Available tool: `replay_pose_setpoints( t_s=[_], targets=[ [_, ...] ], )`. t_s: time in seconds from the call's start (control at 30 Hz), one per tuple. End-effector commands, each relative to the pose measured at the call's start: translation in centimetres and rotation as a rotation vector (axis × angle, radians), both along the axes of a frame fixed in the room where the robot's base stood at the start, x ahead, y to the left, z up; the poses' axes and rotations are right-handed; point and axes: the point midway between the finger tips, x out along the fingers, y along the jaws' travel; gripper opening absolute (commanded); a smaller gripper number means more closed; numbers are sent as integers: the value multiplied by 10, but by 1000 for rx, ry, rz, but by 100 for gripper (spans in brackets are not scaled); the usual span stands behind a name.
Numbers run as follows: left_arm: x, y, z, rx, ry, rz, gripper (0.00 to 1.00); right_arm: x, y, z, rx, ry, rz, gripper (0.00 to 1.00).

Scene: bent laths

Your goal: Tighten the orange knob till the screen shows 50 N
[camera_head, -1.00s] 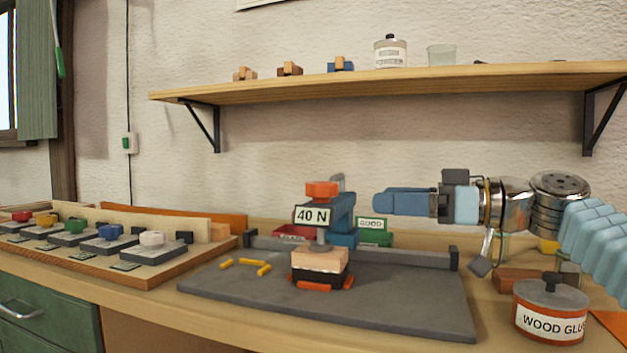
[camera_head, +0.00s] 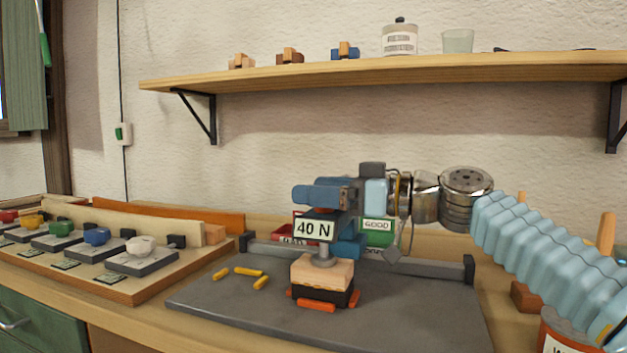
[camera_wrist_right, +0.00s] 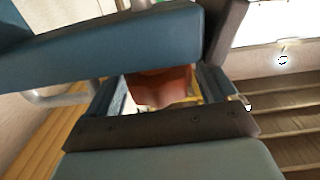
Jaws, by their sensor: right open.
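The clamp's screen (camera_head: 314,229) reads 40 N in the head view. The clamp stands upright on a pale wooden block (camera_head: 322,272) over a dark base. My right gripper (camera_head: 305,197) comes in from the right, level with the top of the clamp, and hides nearly all of the orange knob in the head view. In the right wrist view the orange knob (camera_wrist_right: 160,88) shows between the blue fingers, which are open. I cannot tell whether a finger touches the knob. My left gripper is in neither view.
The clamp stands on a grey board (camera_head: 230,301) with several yellow pieces (camera_head: 248,271) to its left. A green GOOD box (camera_head: 377,231) and a red box are behind. A rack of coloured knobs (camera_head: 97,237) is at left. A wooden shelf (camera_head: 400,75) runs above.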

Motion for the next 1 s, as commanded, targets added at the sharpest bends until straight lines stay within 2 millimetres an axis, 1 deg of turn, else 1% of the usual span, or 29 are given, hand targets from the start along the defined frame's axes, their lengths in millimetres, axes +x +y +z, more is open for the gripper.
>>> replay_pose_setpoints(
  t_s=[0.03,0.13,0.43,0.47,0.5,0.77,0.8,0.87,1.0],
  targets=[
    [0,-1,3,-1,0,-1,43,2,6,1,-1,1,2,86],
    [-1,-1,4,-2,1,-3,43,4,12,1,0,0,0,86],
    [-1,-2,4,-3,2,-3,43,5,14,-1,-1,0,-1,86],
    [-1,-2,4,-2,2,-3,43,5,14,-1,-1,0,-1,82],
    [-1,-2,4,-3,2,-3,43,5,14,-1,-1,0,-1,76],
    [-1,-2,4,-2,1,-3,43,5,14,0,0,0,-1,36],
    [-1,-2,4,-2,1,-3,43,5,14,0,0,0,-1,34],
    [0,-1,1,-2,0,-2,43,5,14,-2,-2,0,-12,34],
    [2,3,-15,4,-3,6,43,5,14,-5,-3,-3,-122,34]
  ],
)
